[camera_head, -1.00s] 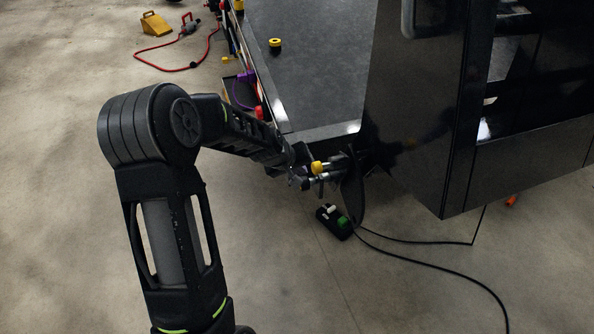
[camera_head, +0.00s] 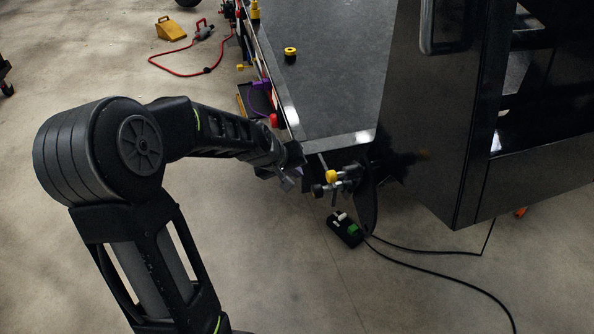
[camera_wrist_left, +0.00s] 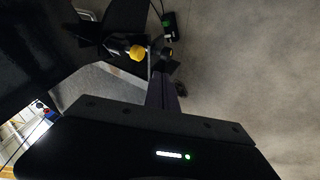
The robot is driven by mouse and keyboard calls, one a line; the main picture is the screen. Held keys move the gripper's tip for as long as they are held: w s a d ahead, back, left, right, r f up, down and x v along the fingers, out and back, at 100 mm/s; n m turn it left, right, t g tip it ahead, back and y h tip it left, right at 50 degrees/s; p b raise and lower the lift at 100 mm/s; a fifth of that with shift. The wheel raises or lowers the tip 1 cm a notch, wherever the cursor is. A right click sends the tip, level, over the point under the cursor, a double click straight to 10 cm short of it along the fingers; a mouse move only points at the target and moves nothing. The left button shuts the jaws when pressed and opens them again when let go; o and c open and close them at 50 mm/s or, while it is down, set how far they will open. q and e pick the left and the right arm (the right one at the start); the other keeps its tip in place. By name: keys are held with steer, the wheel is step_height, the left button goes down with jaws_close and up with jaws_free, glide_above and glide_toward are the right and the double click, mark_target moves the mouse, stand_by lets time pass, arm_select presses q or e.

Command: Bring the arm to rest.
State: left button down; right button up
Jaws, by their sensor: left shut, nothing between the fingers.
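My left arm comes in from the left in the head view, its black elbow bent and its forearm stretched toward the trailer corner. My left gripper (camera_head: 288,180) is shut and empty. It is just left of the metal fitting with a yellow knob (camera_head: 331,177) at the trailer's corner, with a small gap between them. In the left wrist view, the closed dark fingers (camera_wrist_left: 164,88) lie below the yellow knob (camera_wrist_left: 137,52); contact there is hard to judge. My right gripper is not in view.
A black box with a green part (camera_head: 345,229) and cables lies on the floor below the fitting. A yellow wedge (camera_head: 170,29) and red cable lie at upper left.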

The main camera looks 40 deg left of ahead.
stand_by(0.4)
arm_select(q)
steer(key=s+d+f+m+g+h, duration=0.1)
steer(key=s+d+f+m, duration=0.1)
steer(key=d+f, duration=0.75)
steer(key=s+d+f+m+g+h, duration=0.1)
steer(key=s+d+f+m, duration=0.15)
steer(key=d+f, duration=0.7)
steer(key=s+d+f+m+g+h, duration=0.1)
steer(key=s+d+f+m+g, duration=0.15)
steer(key=s+d+f, duration=0.5)
steer(key=s+d+f+m+g+h, duration=0.1)
steer(key=s+d+f+g+h, duration=0.2)
steer(key=s+d, duration=0.75)
step_height(320, 180, up, 18)
steer(key=a+y+p, duration=0.1)
steer(key=a+p, duration=0.1)
steer(key=p, duration=1.6)
steer(key=shift+t+p, duration=0.3)
steer(key=shift+t, duration=0.15)
steer(key=shift+s+a, duration=0.1)
